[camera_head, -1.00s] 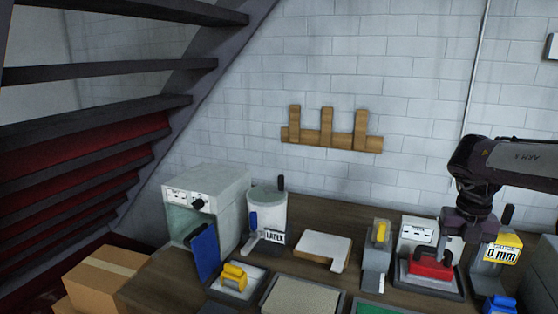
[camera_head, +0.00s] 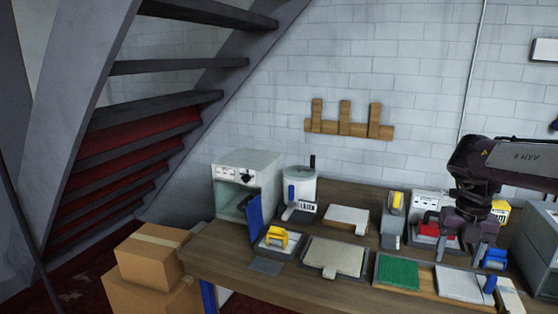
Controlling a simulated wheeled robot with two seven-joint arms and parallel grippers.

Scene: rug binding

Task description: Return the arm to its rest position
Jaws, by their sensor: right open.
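My right arm comes in from the right edge, and its dark gripper (camera_head: 466,246) points down over the right part of the workbench (camera_head: 250,290). The gripper is open and I see nothing between its fingers. It hangs in front of a red-handled block (camera_head: 428,226) on a grey tray and partly covers it. Whether the fingers touch anything is hard to tell. A blue-handled tool (camera_head: 494,259) lies just right of the gripper. My left gripper is not in view.
Along the bench stand an open grey box (camera_head: 262,170), a latex pot (camera_head: 300,183), a yellow-handled tool (camera_head: 276,238), a beige panel (camera_head: 336,256) and a green panel (camera_head: 397,272). A grey cabinet (camera_head: 538,243) stands at right. Cardboard boxes (camera_head: 150,262) stand on the left.

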